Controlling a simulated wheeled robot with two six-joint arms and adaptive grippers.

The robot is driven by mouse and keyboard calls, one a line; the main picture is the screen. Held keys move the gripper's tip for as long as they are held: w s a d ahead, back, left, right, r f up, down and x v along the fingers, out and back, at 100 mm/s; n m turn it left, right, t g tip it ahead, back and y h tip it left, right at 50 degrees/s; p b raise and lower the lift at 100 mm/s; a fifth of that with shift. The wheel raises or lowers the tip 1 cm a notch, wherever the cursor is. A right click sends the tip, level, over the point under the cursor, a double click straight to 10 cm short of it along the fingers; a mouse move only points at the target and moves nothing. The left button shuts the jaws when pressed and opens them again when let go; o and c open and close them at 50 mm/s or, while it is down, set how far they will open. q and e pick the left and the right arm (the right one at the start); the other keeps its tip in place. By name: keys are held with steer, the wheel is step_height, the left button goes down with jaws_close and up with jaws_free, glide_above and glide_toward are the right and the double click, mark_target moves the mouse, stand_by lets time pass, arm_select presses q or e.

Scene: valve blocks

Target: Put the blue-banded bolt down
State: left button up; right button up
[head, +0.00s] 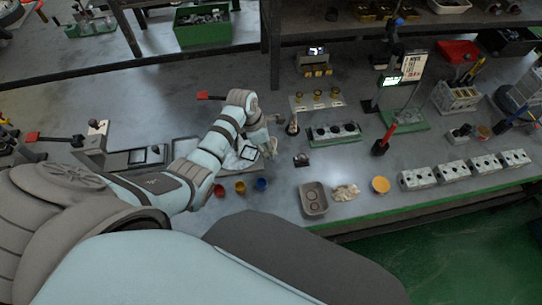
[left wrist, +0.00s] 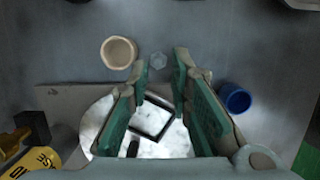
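My left gripper (head: 262,146) reaches over the bench in the head view, at the plate with a white disc. In the left wrist view the left gripper (left wrist: 164,62) has its green-padded fingers apart. In the head view red (head: 219,190), yellow (head: 240,187) and blue (head: 261,184) cups stand in front of the arm. My right gripper is not in view.
A tan round cup (left wrist: 118,53) lies left of the fingertips, and a blue cup (left wrist: 233,97) right. A white disc with a black square frame (left wrist: 152,118) is below the fingers. A grey tray (head: 313,198) and several valve blocks (head: 452,170) stand right.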

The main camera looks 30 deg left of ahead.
arm_select(q)
steer(key=x, duration=0.3)
steer(key=shift+w+a+f+b, duration=0.1)
steer(key=shift+w+f+b, duration=0.1)
steer(key=shift+b, duration=0.15)
steer(key=shift+s+r, duration=0.15)
steer(key=shift+r, duration=0.15)
jaws_close()
